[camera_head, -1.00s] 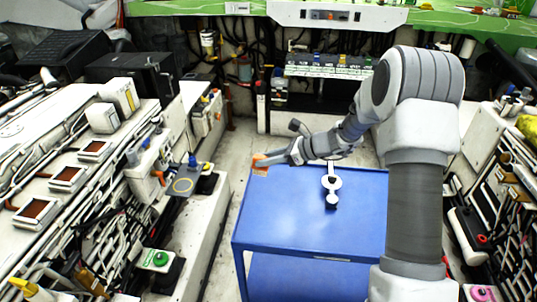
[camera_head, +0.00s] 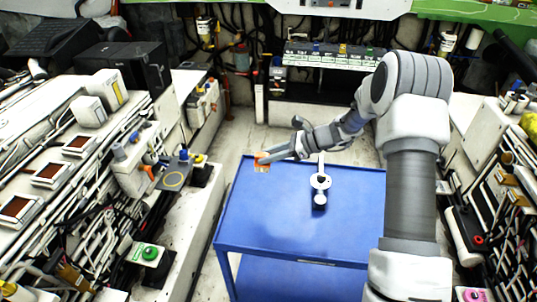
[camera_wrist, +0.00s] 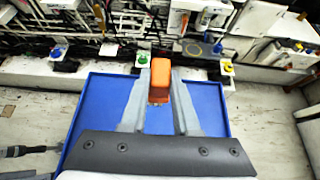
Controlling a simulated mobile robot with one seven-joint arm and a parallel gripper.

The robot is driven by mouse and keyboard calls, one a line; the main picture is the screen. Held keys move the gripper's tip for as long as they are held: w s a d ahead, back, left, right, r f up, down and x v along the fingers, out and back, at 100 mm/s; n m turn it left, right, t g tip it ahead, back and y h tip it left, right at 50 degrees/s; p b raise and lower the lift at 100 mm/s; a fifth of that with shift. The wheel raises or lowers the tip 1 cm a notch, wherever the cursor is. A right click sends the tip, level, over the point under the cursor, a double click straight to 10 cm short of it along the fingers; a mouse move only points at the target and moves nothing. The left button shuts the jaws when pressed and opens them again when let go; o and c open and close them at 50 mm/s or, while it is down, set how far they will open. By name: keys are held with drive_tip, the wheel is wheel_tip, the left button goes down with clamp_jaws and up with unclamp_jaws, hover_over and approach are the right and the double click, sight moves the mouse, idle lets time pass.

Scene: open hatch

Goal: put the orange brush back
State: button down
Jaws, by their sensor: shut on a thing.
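The orange brush (camera_head: 262,163) is held at the tip of my gripper (camera_head: 274,157), over the far left part of the blue cart (camera_head: 270,220). In the wrist view the orange brush (camera_wrist: 160,78) sits between the two grey fingers of my gripper (camera_wrist: 160,90), with a finger on each side. The fingers are closed on it. Its lower end is partly hidden, and I see no bristles clearly. The blue cart top (camera_wrist: 95,105) lies below it in the wrist view.
A white-and-dark tool (camera_head: 320,183) stands on the cart. On the left, a bench carries a pad with a yellow ring (camera_head: 174,179) and a green button (camera_head: 149,253). Cable-covered panels (camera_head: 490,200) stand on the right. Most of the cart top is clear.

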idle(0.3)
drive_tip(key=shift+f+b, duration=4.6)
drive_tip(key=shift+f, duration=2.15)
drive_tip(key=shift+f, duration=0.25)
drive_tip(key=c, duration=0.6)
unclamp_jaws()
